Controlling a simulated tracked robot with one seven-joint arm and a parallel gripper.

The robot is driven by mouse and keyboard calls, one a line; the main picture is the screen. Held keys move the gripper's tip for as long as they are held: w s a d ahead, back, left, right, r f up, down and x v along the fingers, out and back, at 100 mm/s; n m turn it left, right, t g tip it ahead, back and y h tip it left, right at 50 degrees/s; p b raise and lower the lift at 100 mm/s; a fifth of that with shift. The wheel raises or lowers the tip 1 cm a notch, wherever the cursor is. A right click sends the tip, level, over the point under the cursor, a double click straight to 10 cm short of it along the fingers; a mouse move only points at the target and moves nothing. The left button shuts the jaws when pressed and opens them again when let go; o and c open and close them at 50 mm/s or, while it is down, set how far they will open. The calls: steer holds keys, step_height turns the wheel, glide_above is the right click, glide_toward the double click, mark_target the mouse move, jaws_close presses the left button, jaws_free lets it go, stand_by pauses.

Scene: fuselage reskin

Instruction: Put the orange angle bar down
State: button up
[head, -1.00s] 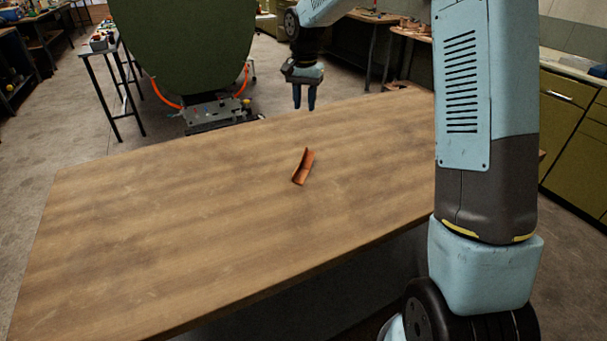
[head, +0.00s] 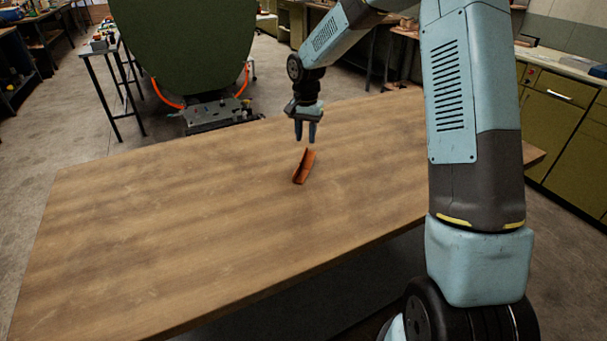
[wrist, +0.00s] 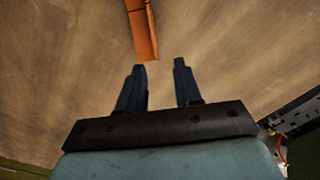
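The orange angle bar (head: 304,167) lies on the wooden table (head: 180,210), right of the table's middle. My gripper (head: 305,141) points down just behind the bar, near the table's far side. In the wrist view my gripper (wrist: 159,66) has its two fingers apart with nothing between them. The orange angle bar (wrist: 143,30) lies ahead of the fingertips there, its near end close to the left fingertip. Its far end is cut off by the picture's top edge. I cannot tell the exact height of the fingertips above the table.
The rest of the tabletop is clear. Beyond the table's far edge stands a large dark green panel (head: 185,45) with a grey base (head: 215,115) and orange parts. A narrow side table (head: 105,48) is at the back left. Green cabinets (head: 565,125) line the right.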

steer(key=shift+f, duration=1.55)
steer(key=shift+c, duration=0.5)
jaws_close()
